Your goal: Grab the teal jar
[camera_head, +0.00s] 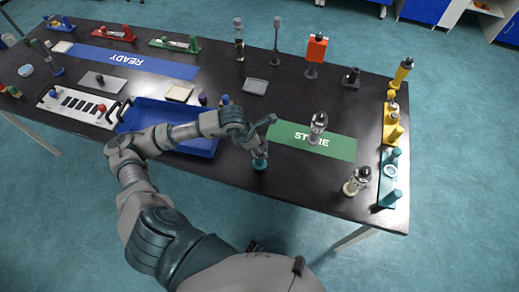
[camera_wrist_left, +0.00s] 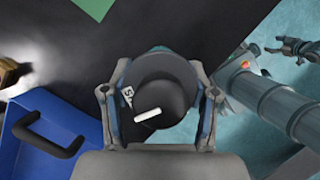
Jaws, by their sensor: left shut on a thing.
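The teal jar (camera_head: 260,162) stands near the front edge of the black table, just left of the green STORE mat (camera_head: 325,142). My left gripper (camera_head: 258,148) comes down on it from above and hides its upper part in the head view. In the left wrist view the jar's round black lid (camera_wrist_left: 160,100), with a white bar and a label, sits between the two fingers, which are shut on it. A little teal shows past the lid. A dark gripper, seemingly my right one (camera_wrist_left: 292,48), shows small over the floor in the left wrist view; its opening is unclear.
A blue tray (camera_head: 196,147) lies close left of the jar; its black handle (camera_wrist_left: 50,138) shows in the left wrist view. A clear bottle (camera_head: 318,124) stands on the green mat and another (camera_head: 356,181) near the front right. Teal items (camera_head: 390,197) line the right edge.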

